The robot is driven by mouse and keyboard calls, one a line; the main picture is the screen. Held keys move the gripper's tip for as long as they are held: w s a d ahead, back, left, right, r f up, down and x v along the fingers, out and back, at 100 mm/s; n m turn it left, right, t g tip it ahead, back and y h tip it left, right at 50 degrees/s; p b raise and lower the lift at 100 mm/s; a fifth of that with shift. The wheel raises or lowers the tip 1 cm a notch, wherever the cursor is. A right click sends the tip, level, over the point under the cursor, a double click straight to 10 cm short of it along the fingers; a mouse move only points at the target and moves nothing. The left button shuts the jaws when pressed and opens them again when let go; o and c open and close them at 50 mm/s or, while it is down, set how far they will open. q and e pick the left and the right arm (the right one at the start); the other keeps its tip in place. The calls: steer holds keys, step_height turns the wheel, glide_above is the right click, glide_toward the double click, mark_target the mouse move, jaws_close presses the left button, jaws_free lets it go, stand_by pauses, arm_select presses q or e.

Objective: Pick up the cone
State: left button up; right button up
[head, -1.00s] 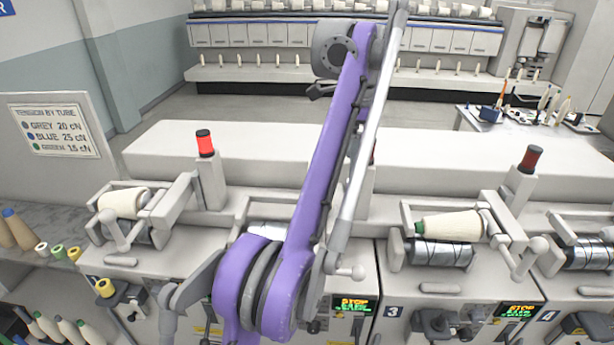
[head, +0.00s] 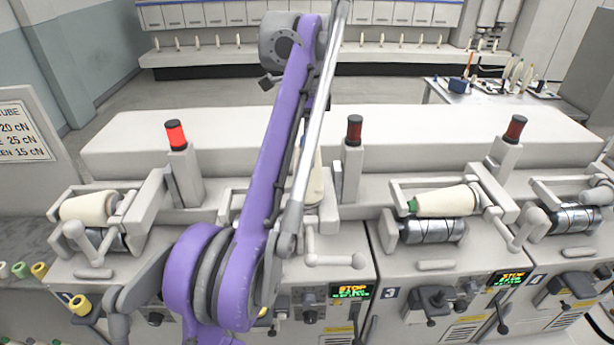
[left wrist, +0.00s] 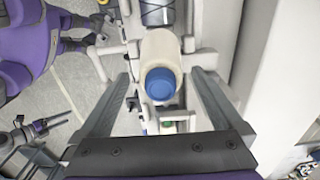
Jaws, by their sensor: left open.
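In the left wrist view a cream cone with a blue tube end (left wrist: 162,84) lies between the two fingers of my left gripper (left wrist: 160,78). The fingers are open, one on each side, with a visible gap to the cone. In the head view a pale sliver of a cone (head: 316,186) shows behind my purple arm at the middle winding station. The arm hides most of that cone, and my left gripper cannot be made out there.
Neighbouring stations hold a cream cone (head: 90,208) at left and a green-tipped cone (head: 447,201) at right. Lamp posts (head: 354,131) and crank handles (head: 335,260) stand close to my arm. The long white machine top (head: 420,140) behind is clear.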

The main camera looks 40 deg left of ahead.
arm_select(q)
steer(key=shift+s+f, duration=0.1)
steer(key=shift+f, duration=0.25)
step_height(320, 180, down, 4)
steer(key=shift+a+f+b, duration=0.1)
steer(key=shift+f+b, duration=0.15)
steer(key=shift+b, duration=0.4)
steer(key=shift+s+f, duration=0.1)
steer(key=shift+f, duration=0.1)
arm_select(e)
steer(key=shift+s+f, duration=0.3)
steer(key=shift+f, duration=0.25)
steer(key=shift+s+f, duration=0.25)
steer(key=shift+f, duration=0.3)
arm_select(q)
steer(key=shift+w, duration=0.2)
steer(key=shift+c, duration=0.2)
arm_select(e)
steer(key=shift+w, duration=0.1)
arm_select(q)
steer(key=shift+c, duration=1.1)
steer(key=c, duration=1.1)
step_height(320, 180, up, 10)
steer(key=p, duration=0.3)
arm_select(e)
steer(key=w+r, duration=0.2)
steer(key=r, duration=0.2)
steer(key=shift+w+r, duration=0.3)
steer(key=shift+w, duration=0.1)
